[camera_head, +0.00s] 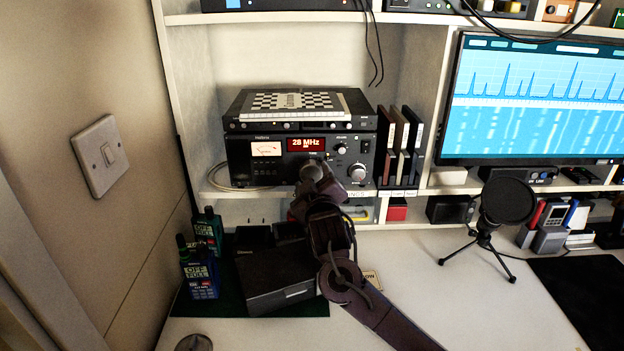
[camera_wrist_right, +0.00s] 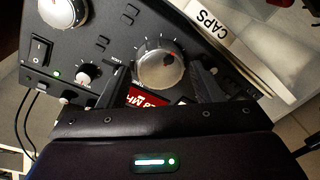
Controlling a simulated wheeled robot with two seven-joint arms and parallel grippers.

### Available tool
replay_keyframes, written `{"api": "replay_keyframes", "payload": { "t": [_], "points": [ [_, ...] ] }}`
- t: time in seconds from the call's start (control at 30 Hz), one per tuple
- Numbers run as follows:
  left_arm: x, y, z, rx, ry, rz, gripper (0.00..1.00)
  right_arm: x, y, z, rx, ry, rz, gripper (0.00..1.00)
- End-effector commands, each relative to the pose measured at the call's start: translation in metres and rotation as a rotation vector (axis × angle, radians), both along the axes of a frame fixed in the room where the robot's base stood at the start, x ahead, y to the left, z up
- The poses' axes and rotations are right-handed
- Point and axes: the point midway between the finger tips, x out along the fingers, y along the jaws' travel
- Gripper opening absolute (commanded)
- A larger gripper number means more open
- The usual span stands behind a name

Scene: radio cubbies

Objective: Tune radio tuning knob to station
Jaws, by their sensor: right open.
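The black radio (camera_head: 240,160) stands on the shelf, and its red display (camera_head: 305,145) reads 28 MHz. My right gripper (camera_head: 312,172) is in front of the radio just below the display and hides the knob there. In the right wrist view, which is roughly upside down, a silver knob (camera_wrist_right: 158,66) with a dark red mark shows between the two open fingers (camera_wrist_right: 163,80). I cannot tell whether the fingers touch it. The display (camera_wrist_right: 148,98) is partly hidden behind the gripper. My left gripper is not in view.
A larger silver knob (camera_head: 357,172) and a smaller knob (camera_head: 340,148) sit to the right on the radio. Another black unit (camera_head: 300,126) lies on top. A dark box (camera_head: 275,280) and handheld radios (camera_head: 200,275) are below.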

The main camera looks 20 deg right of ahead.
Motion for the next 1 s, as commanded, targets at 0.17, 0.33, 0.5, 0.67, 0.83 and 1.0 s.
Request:
{"api": "replay_keyframes", "payload": {
  "t": [0.17, 0.33, 0.5, 0.67, 0.83, 1.0],
  "points": [
    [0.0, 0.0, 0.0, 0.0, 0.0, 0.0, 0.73, 0.008, -0.001, 0.0, 0.001, 0.0, 0.0, 0.59],
    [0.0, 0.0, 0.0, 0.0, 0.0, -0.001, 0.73, 0.008, -0.001, 0.0, 0.002, 0.0, 0.001, 0.59],
    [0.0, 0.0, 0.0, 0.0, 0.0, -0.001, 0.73, 0.008, -0.001, 0.0, 0.002, 0.0, 0.0, 0.41],
    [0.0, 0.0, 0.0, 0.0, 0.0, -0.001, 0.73, 0.008, -0.001, 0.0, 0.005, 0.0, 0.001, 0.27],
    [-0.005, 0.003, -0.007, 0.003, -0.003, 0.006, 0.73, 0.008, 0.001, -0.001, 0.157, -0.04, 0.001, 0.27],
    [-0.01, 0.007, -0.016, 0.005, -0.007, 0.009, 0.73, 0.008, 0.0, -0.001, 0.351, -0.097, 0.0, 0.27]
  ]
}}
